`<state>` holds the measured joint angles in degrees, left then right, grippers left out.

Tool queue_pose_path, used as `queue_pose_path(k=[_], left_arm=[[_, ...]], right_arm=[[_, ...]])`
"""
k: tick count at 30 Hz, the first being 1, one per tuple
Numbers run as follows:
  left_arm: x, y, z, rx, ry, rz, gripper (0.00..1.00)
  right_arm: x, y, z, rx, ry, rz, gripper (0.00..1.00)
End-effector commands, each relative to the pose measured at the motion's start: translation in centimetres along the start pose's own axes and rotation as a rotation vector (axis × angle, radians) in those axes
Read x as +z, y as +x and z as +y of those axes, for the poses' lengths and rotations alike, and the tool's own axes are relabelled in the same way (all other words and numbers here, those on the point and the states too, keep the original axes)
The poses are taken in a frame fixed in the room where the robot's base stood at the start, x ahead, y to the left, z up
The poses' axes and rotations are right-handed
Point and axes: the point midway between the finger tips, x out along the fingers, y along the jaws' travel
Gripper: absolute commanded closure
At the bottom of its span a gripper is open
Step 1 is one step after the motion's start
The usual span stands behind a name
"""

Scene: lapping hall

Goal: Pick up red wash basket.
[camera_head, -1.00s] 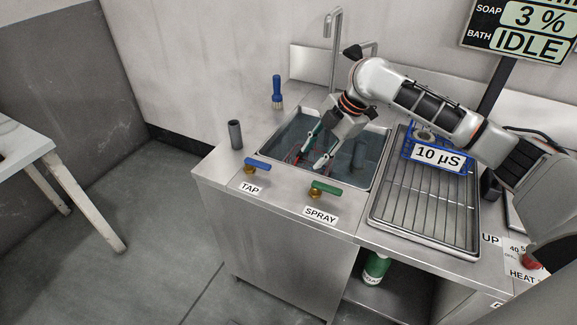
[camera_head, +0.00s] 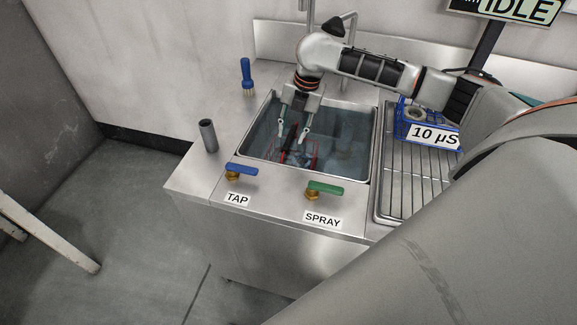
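The red wash basket (camera_head: 312,160) is a red wire frame low in the sink basin (camera_head: 373,150). Only part of it shows, and water and my gripper obscure the rest. My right gripper (camera_head: 292,135) points down into the sink over the left part of the basket. Its two fingers are spread apart, with a dark and red upright part visible between them. I cannot tell whether the fingers touch it. My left gripper is not in view.
A blue basket (camera_head: 403,125) labelled 10 µS stands on the drain rack (camera_head: 398,185) to the right. The blue tap lever (camera_head: 241,169) and green spray lever (camera_head: 325,188) line the front edge. A brush (camera_head: 247,75) and grey cup (camera_head: 208,135) stand left.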

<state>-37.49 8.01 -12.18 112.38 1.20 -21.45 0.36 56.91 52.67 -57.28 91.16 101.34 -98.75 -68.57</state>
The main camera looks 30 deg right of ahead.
Motion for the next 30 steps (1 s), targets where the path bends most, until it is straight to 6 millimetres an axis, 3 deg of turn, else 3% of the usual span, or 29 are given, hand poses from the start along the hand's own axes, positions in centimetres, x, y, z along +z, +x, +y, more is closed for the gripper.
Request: queue_pose_path(k=[1,6,14,18,30], left_arm=[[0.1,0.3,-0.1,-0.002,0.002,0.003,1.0],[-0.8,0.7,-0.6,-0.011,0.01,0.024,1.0],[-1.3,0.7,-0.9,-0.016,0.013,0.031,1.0],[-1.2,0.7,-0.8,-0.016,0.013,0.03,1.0],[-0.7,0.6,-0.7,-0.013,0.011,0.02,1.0]], right_arm=[[0.0,1.2,-0.1,-0.003,0.001,0.003,0.68],[0.0,3.4,0.0,-0.002,0.001,0.002,0.68],[0.1,3.5,0.1,0.0,0.001,0.0,0.68],[0.1,3.5,0.1,0.0,0.001,0.0,1.0],[0.2,3.1,0.3,0.004,0.001,-0.002,1.0]])
